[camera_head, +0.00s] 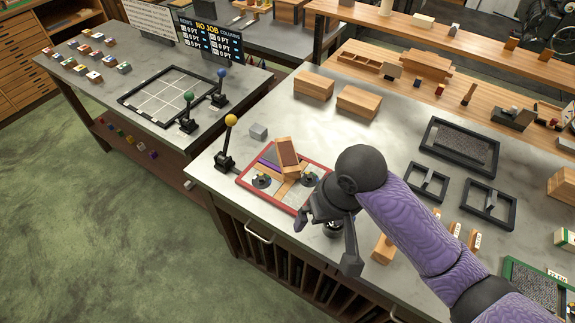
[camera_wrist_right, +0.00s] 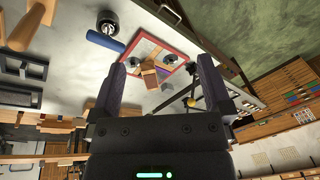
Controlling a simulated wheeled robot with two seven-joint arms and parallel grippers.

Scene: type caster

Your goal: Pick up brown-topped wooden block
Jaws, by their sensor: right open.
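The wooden block with a brown top (camera_head: 287,153) stands tilted on the red-framed tray (camera_head: 247,182) near the front edge of the grey table. The block also shows in the right wrist view (camera_wrist_right: 149,79), between the fingers in the picture but some way beyond them. My right gripper (camera_head: 331,238) is open and empty, to the right of and nearer than the tray in the head view. It is apart from the block. The gripper's own fingers show in the right wrist view (camera_wrist_right: 160,66). My left gripper is not in view.
A lever with a yellow knob (camera_head: 230,120) stands left of the tray, beside a small grey block (camera_head: 258,131). Black frames (camera_head: 487,204) and wooden blocks lie to the right. Another table with a white grid (camera_head: 170,95) is at the left.

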